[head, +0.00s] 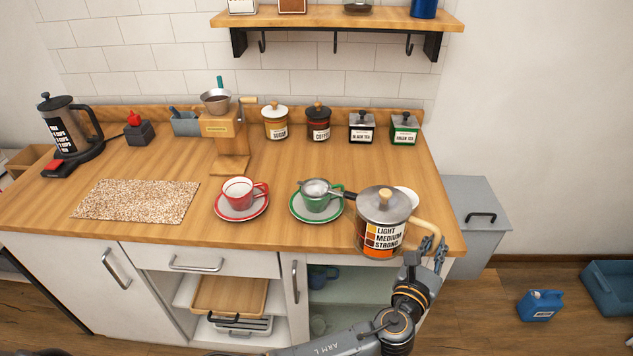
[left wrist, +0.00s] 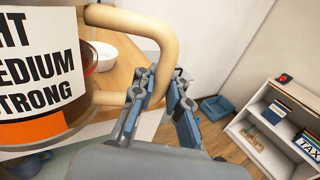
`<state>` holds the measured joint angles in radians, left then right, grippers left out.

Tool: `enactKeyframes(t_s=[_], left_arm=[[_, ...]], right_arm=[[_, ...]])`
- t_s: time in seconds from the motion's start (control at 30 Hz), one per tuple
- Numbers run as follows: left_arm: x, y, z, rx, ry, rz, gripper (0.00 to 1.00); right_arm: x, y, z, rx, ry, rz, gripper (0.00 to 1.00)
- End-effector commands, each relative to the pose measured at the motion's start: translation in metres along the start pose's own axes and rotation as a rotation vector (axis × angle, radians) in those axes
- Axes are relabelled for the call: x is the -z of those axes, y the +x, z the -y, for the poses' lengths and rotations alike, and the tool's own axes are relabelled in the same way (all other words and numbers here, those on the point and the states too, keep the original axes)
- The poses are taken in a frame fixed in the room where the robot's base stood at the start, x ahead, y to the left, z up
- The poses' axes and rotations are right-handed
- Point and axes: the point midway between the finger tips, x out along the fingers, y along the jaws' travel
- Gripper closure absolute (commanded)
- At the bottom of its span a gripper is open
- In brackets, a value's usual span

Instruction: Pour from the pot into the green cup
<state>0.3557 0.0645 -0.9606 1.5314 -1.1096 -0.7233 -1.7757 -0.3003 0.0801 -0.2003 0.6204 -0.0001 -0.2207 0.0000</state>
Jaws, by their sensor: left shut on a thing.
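The pot (head: 382,228) has a grey lid with a wooden knob, a "LIGHT MEDIUM STRONG" label and a pale wooden handle. It looks upright, at the counter's front edge, right of the green cup. My left gripper (head: 433,243) is shut on its handle (left wrist: 150,28); the pot's label (left wrist: 35,70) fills the left of the left wrist view. The green cup (head: 318,203) stands on a green-rimmed saucer (head: 299,212), with a metal strainer (head: 315,187) over its mouth. The strainer's dark handle points right toward the pot. My right gripper is not in view.
A red cup (head: 238,194) on a saucer stands left of the green one. A white bowl (head: 408,196) is partly hidden behind the pot. A grinder (head: 228,140), several jars and a French press (head: 70,122) stand farther back. The speckled mat (head: 137,200) is empty.

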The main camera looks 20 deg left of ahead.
Motion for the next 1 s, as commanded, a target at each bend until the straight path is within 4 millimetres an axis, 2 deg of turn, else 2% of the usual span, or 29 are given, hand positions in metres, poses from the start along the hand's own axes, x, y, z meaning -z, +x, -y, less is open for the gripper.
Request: enactKeyframes(t_s=[0.03,0.2,0.43,0.77,0.87,1.0], left_arm=[[-0.010,0.011,0.004,0.003,0.010,0.012,1.00],[-0.017,0.029,0.011,0.004,0.009,0.009,1.00],[-0.019,0.036,0.012,0.003,0.007,0.007,1.00],[-0.016,0.032,0.011,0.002,0.006,0.005,1.00],[-0.011,0.023,0.007,0.000,0.005,0.003,1.00],[-0.002,0.001,-0.005,-0.011,0.005,0.001,1.00]], right_arm=[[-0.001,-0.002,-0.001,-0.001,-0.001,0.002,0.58],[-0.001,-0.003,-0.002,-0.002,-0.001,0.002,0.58],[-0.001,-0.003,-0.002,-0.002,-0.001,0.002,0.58],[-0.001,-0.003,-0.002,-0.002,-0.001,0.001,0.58],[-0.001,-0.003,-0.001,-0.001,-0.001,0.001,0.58],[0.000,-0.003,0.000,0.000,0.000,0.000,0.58]])
